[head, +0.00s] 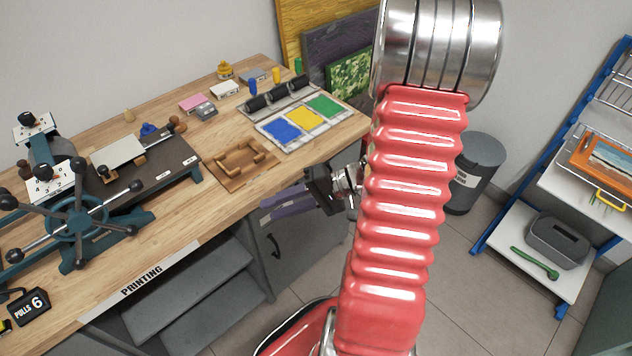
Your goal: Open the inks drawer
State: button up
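A grey cabinet (300,250) stands under the right end of the wooden bench. A dark curved handle (273,245) shows on its front, below my gripper. No inks label is readable, and I cannot tell which front is the inks drawer; the upper part of the cabinet front is largely hidden by my gripper and arm. My gripper (272,209) is just in front of the bench's edge, its purple-grey fingers pointing left. Whether the fingers touch anything, or are open or shut, cannot be made out.
The bench (225,195) carries a press (75,215), a wooden tray (240,165), ink pads (305,120) and rollers. Open grey shelves (190,300) lie below it. A grey bin (480,170) and a blue-framed rack (540,200) stand right. Floor between is clear.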

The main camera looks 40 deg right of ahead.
jog(key=s+d+f+m+t+h, duration=0.2)
jog(key=d+f+m+t+h, duration=0.2)
jog(key=d, duration=0.6)
jog(key=s+d+f+m+t+h, duration=0.3)
jog(key=d+f+m+t+h, duration=0.2)
jog(key=d+f, duration=0.4)
jog(key=shift+d+f+m+h, duration=0.25)
jog(key=shift+d+m+h, duration=0.3)
jog(key=shift+d, duration=0.35)
jog(key=shift+w, duration=0.15)
jog(key=shift+w+a+f, duration=0.1)
jog(key=shift+w+f, duration=0.15)
jog(key=shift+w, duration=2)
jog(key=shift+w+a+f, duration=0.1)
jog(key=shift+w+f, duration=0.2)
jog(key=shift+w, duration=1.95)
jog(key=shift+w+a+f, duration=0.1)
jog(key=shift+w+f, duration=0.15)
jog(key=shift+w, duration=2)
jog(key=shift+c, duration=0.3)
grip_shut()
jog(key=shift+f, duration=0.1)
